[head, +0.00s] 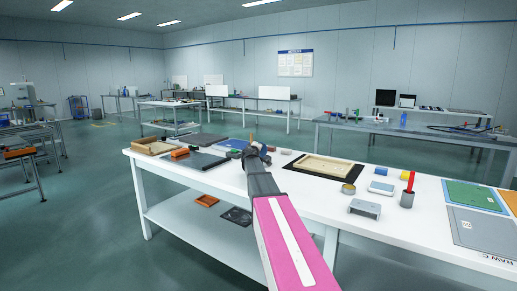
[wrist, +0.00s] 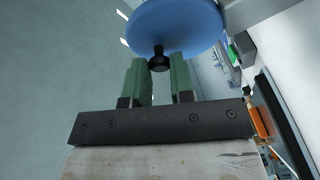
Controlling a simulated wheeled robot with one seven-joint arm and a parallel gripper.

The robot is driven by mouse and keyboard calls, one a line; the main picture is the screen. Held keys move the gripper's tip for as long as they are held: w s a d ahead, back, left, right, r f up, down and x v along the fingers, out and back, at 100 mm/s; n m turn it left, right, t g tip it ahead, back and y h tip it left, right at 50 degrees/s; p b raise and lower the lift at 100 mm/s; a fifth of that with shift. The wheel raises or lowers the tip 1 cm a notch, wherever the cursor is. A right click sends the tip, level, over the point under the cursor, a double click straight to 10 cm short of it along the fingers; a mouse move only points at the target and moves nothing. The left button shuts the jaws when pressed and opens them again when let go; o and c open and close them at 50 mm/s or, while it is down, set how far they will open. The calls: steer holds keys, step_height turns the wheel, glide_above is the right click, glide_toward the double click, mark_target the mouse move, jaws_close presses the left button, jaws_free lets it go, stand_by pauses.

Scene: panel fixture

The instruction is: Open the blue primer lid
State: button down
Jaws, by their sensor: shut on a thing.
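The blue lid (wrist: 176,24) shows in the wrist view as a round blue disc with a small black knob (wrist: 159,62) facing my gripper. My gripper (wrist: 159,68) has its two green fingers on either side of the knob and is shut on it. In the head view my gripper (head: 256,156) is over the far left part of the white table, with a bit of blue beside it. My arm hides most of that spot. Whatever lies behind the lid is hidden, and I cannot tell whether the lid is seated or raised.
The white table (head: 318,205) holds a wooden tray (head: 153,147) at the left and a framed panel (head: 325,167) near the middle. A metal bracket (head: 364,208), a dark cup with a red handle (head: 407,198) and coloured sheets (head: 474,196) are to the right.

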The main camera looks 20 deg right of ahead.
steer(key=shift+s+a+f+n+t+h, duration=0.35)
steer(key=shift+a+t+h, duration=0.1)
steer(key=shift+t, duration=0.25)
steer(key=shift+s+a+f+n+t+h, duration=0.35)
steer(key=shift+t+h, duration=0.1)
steer(key=shift+t, duration=0.65)
steer(key=c, duration=1)
jaws_free()
steer(key=v, duration=0.7)
steer(key=shift+s+a, duration=0.1)
steer(key=shift+s, duration=0.15)
steer(key=shift+a, duration=0.1)
